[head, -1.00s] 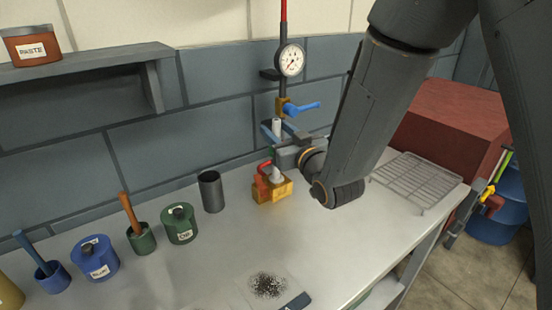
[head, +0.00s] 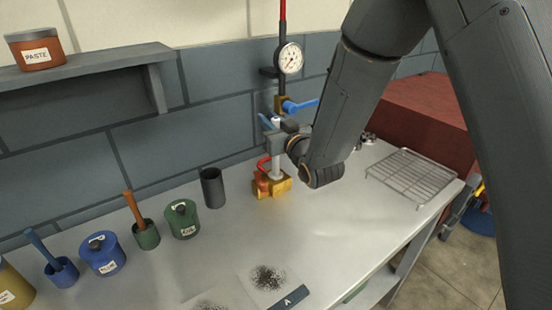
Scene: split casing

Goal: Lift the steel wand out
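A pale grey upright rod, which I take to be the steel wand (head: 276,163), stands at a brass-yellow block (head: 279,186) with a red curved handle on its left. A pale tip shows above my gripper, in line with the rod. My gripper (head: 275,134) is at the rod's upper part, above the block, reaching in from the right. Its fingers appear on either side of the rod, but their contact with it is too small to make out. Part of the rod is hidden behind the gripper, and its lower end is hidden at the block.
A dial gauge (head: 289,58) and a blue-handled valve (head: 299,105) on a vertical pipe stand close above the gripper. A dark open cylinder (head: 212,188) is left of the block. Labelled pots line the left. A wire rack (head: 412,178) lies right.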

